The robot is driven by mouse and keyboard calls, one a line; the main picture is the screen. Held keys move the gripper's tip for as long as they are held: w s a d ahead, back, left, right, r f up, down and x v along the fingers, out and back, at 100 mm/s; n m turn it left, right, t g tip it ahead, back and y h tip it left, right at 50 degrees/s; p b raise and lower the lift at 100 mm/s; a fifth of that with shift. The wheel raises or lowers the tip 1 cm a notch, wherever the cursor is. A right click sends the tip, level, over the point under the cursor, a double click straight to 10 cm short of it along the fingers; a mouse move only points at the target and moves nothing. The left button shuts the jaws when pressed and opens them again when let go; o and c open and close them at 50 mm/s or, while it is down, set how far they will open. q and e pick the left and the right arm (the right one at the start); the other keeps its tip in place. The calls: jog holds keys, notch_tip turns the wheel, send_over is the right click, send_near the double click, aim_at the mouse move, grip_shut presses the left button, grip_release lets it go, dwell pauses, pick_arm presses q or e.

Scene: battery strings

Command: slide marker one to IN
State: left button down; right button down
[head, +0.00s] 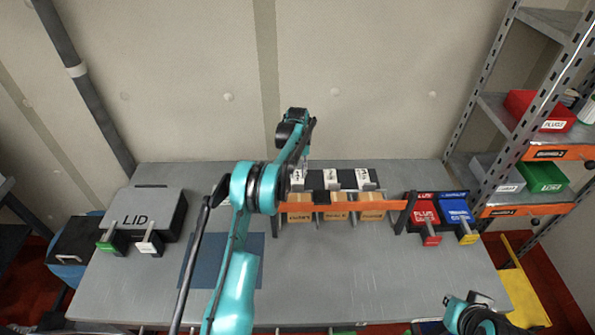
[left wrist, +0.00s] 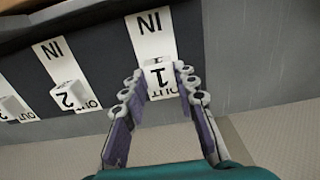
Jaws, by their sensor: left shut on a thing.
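Marker one (left wrist: 157,77) is a white block with a black "1", at the OUT end of its white strip (left wrist: 150,35). The IN lettering is at the strip's other end, with bare strip between. My left gripper (left wrist: 158,84) has its fingers on either side of marker one and is shut on it. In the head view the left gripper (head: 303,160) reaches down at the back of the leftmost strip, partly hidden by my arm. Marker two (left wrist: 68,95) sits at the OUT end of its own strip. My right gripper does not show; only part of that arm does.
A grey LID case (head: 150,208) is at left. The table's front middle (head: 350,280) is clear.

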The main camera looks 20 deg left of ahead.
aim_at(298, 184)
pick_arm(q)
jog(key=s, duration=0.1)
jog(key=s+d, duration=0.1)
jog(key=shift+s+d+b, duration=0.15)
jog(key=shift+s+b, duration=0.2)
jog(key=c, duration=1.2)
grip_release()
jog(key=shift+s, duration=0.1)
jog(key=shift+o, duration=0.2)
notch_tip(298, 184, up, 12)
